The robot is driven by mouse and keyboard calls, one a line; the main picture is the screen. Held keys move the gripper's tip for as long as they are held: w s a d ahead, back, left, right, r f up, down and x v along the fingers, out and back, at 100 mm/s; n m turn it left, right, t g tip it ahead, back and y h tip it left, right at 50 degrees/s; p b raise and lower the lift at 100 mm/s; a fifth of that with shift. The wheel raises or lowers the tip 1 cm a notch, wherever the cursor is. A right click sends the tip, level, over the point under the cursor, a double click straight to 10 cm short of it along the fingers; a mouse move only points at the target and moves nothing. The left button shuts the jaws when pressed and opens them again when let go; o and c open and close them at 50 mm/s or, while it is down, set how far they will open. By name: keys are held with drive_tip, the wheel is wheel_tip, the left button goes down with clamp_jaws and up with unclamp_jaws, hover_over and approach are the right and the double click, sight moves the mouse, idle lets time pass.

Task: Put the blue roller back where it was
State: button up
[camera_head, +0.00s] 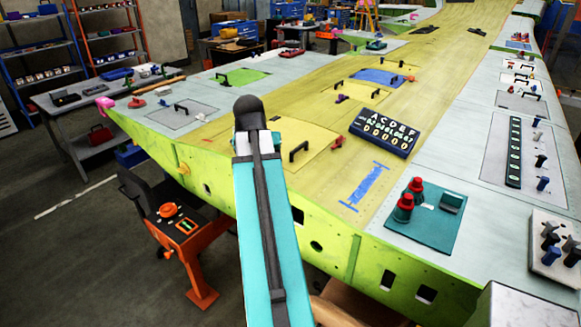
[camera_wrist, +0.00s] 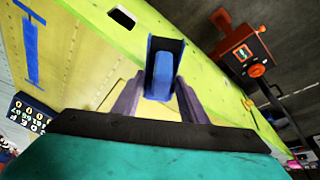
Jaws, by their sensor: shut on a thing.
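The blue roller (camera_wrist: 160,72) has a dark frame around its upper part and shows in the wrist view. My gripper (camera_wrist: 158,92) is shut on it, with one dark finger on each side. In the head view my arm hides the gripper and the roller. Behind the roller is the yellow-green wing panel; I cannot tell the height of the roller above it. A blue strip between two blue end bars (camera_head: 364,187) lies on the wing top, right of my arm; it also shows in the wrist view (camera_wrist: 32,50).
A teal mat (camera_head: 433,239) with red-topped bottles lies near the wing's front edge. A dark lettered board (camera_head: 385,132) and a yellow panel with handles (camera_head: 300,148) are farther back. A grey holder (camera_head: 548,267) stands at right. An orange stand (camera_head: 190,255) is below the wing's left edge.

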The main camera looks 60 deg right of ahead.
drive_tip(key=w+a+f+n+t+y+b, duration=0.1)
drive_tip(key=w+a+n, duration=0.2)
drive_tip(key=w+a, duration=0.65)
drive_tip(key=w+a+f+n+t+y+b, duration=0.1)
drive_tip(key=w+a+f+n+b, duration=0.15)
drive_tip(key=w+a, duration=0.75)
drive_tip(key=w+a+f+n+t+b, duration=0.1)
drive_tip(key=w+a+n, duration=0.35)
drive_tip(key=a, duration=0.95)
drive_tip(key=w+a+f+n+y+b, duration=0.1)
drive_tip(key=w+a+n, duration=0.1)
drive_tip(key=a, duration=1.3)
drive_tip(key=shift+w+a+n+y, duration=0.35)
drive_tip(key=shift+a+n+y, duration=0.05)
drive_tip(key=shift+n, duration=0.1)
